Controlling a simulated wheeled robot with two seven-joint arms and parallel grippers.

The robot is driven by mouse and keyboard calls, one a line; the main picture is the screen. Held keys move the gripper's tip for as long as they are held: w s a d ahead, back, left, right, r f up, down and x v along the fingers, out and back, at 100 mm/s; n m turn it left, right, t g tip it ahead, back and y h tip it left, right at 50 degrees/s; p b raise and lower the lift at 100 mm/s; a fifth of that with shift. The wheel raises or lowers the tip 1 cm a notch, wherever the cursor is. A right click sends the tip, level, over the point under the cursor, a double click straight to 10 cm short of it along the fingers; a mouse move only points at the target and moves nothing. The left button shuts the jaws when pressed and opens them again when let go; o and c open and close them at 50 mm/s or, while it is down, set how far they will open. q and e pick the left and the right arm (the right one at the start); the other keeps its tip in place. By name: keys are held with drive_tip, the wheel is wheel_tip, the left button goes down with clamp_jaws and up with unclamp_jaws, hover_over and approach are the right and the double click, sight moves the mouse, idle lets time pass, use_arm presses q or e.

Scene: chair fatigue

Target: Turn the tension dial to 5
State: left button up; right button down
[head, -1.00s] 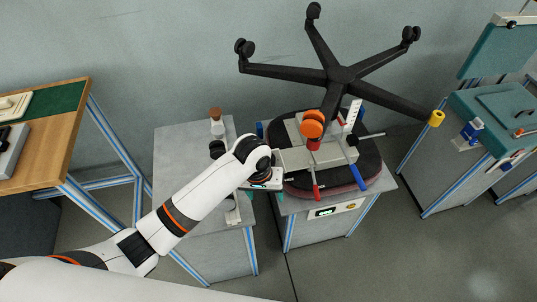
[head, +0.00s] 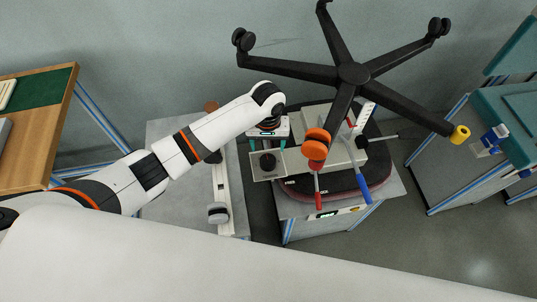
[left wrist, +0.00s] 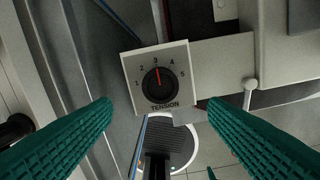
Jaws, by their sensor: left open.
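The tension dial (left wrist: 158,84) is a round black knob on a white square plate marked 1 to 5 and TENSION. Its red pointer stands at about 3. In the head view the dial (head: 267,162) shows on a pale box at the left side of the upturned chair. My left gripper (head: 268,144) is open, just behind the dial in that view. In the left wrist view its teal ribbed fingers (left wrist: 159,106) lie apart on either side below the dial, with nothing between them and not touching the knob. My right gripper is out of view.
The black five-star chair base (head: 354,73) spreads above the work stand. A red lever (head: 318,192), a blue lever (head: 361,183) and an orange wheel (head: 316,142) stand right of the dial. A grey side table (head: 175,205) is at left.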

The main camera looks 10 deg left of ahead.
sight(268, 160)
use_arm(q)
wheel_tip(268, 160, down, 4)
drive_tip(key=shift+s+r, duration=0.1)
drive_tip(key=shift+r, duration=0.05)
wheel_tip(268, 160, down, 4)
drive_tip(key=shift+f, duration=0.7)
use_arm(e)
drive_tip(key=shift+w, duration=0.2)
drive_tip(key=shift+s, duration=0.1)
use_arm(q)
drive_tip(key=shift+c, duration=0.7)
drive_tip(key=c, duration=0.9)
drive_tip(key=shift+o, duration=0.3)
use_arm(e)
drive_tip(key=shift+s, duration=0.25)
